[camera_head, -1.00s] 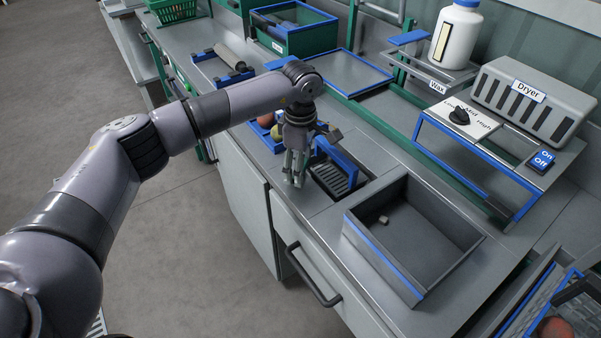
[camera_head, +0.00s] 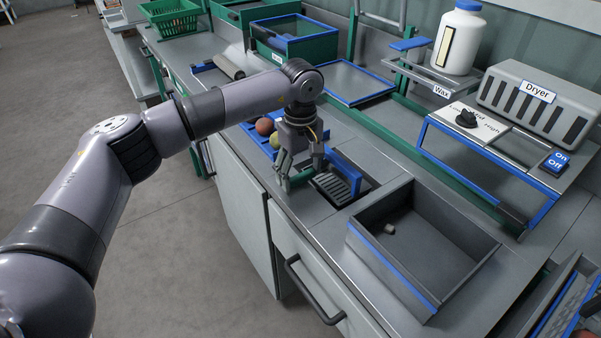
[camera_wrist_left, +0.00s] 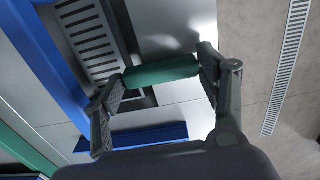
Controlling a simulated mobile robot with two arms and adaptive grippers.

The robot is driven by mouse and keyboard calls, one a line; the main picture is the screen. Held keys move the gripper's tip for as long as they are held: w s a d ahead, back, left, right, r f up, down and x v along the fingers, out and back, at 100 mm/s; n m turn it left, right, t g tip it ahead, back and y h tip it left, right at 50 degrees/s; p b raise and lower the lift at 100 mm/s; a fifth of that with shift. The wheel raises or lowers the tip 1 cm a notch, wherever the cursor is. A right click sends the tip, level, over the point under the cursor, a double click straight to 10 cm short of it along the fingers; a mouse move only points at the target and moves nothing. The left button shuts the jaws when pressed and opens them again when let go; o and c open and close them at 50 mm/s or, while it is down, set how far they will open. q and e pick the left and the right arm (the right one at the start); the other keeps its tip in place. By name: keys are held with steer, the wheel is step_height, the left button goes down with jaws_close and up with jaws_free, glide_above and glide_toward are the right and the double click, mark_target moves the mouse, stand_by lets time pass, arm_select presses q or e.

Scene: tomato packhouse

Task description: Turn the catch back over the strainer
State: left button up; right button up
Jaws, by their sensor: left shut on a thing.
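The strainer (camera_head: 331,187) is a slotted grey plate set in a recess of the counter, beside a raised blue bar (camera_head: 346,165). Its slots also show in the left wrist view (camera_wrist_left: 92,40). My left gripper (camera_head: 300,182) is low over the counter just left of the strainer. In the left wrist view my left gripper (camera_wrist_left: 162,80) is shut on a green bar, which looks like the catch (camera_wrist_left: 160,72). The bar lies across between the two fingers, near the strainer's end. In the head view the fingers largely hide it. My right gripper is not in view.
A grey open tray (camera_head: 440,245) with a small grey piece (camera_head: 389,229) in it stands right of the strainer. Round fruit (camera_head: 264,126) lies behind my gripper. The dryer (camera_head: 537,100) and wax bottle (camera_head: 458,38) are at the back right. The counter's front edge is close by.

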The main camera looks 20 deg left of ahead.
mark_target(301, 175)
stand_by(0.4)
arm_select(q)
steer(key=o, duration=1.1)
steer(key=shift+o, duration=0.2)
step_height(301, 175, up, 12)
steer(key=shift+f, duration=0.1)
